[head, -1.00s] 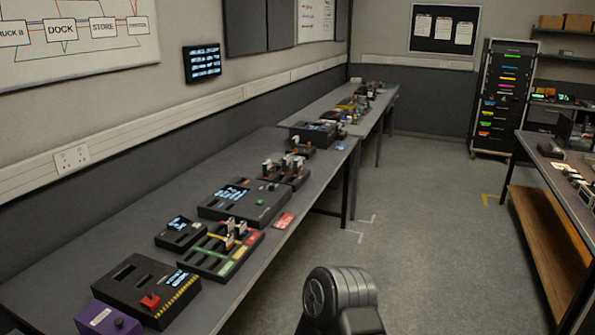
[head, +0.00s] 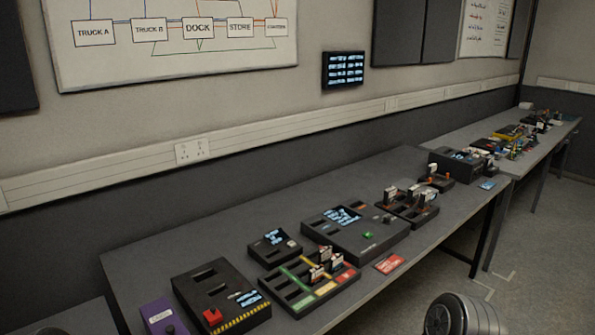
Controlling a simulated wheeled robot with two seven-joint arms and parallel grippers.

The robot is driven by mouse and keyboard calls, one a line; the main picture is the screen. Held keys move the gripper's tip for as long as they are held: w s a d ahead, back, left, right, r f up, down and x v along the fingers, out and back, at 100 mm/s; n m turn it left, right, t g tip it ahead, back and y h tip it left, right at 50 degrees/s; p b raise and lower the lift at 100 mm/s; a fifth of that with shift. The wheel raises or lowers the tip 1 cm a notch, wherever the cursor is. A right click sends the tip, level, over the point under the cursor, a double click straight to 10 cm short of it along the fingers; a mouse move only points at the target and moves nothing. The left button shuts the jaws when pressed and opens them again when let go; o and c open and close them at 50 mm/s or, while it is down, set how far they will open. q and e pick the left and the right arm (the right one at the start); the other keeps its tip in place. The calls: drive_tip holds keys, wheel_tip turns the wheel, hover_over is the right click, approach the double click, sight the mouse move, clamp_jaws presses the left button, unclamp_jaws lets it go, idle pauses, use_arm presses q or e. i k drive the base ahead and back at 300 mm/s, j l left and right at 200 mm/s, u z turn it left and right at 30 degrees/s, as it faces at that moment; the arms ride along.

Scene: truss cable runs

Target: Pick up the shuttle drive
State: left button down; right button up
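I cannot tell which item is the shuttle drive; no label at this distance is readable enough to single it out. Small upright drive-like pieces (head: 322,268) with pale and dark faces stand in a black rack with green, yellow and red strips (head: 298,302). Similar pieces (head: 419,198) stand in a second black rack farther along the bench. Neither of my grippers shows in the head view. Only a dark rounded part of my arm is visible at the bottom right.
A long grey bench (head: 150,262) runs along the wall. It carries a black box with a red switch (head: 212,317), a purple box (head: 160,315), a small display unit (head: 273,247), a larger console (head: 352,230) and a red card (head: 389,264). Open floor (head: 395,312) lies right of the bench.

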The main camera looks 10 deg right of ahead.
sight(426, 196)
drive_tip(key=i+l+u, duration=0.4)
drive_tip(key=l, duration=0.8)
drive_tip(key=l+u, duration=0.4)
drive_tip(key=l, duration=0.75)
drive_tip(key=l+u, duration=0.4)
drive_tip(key=l, duration=0.9)
drive_tip(key=l+u, duration=0.15)
drive_tip(key=l, duration=0.45)
drive_tip(key=l+u, duration=0.1)
drive_tip(key=l, duration=0.45)
drive_tip(key=k+l+u, duration=0.15)
drive_tip(key=l, duration=0.4)
drive_tip(key=k+l+u, duration=0.1)
drive_tip(key=l, duration=0.5)
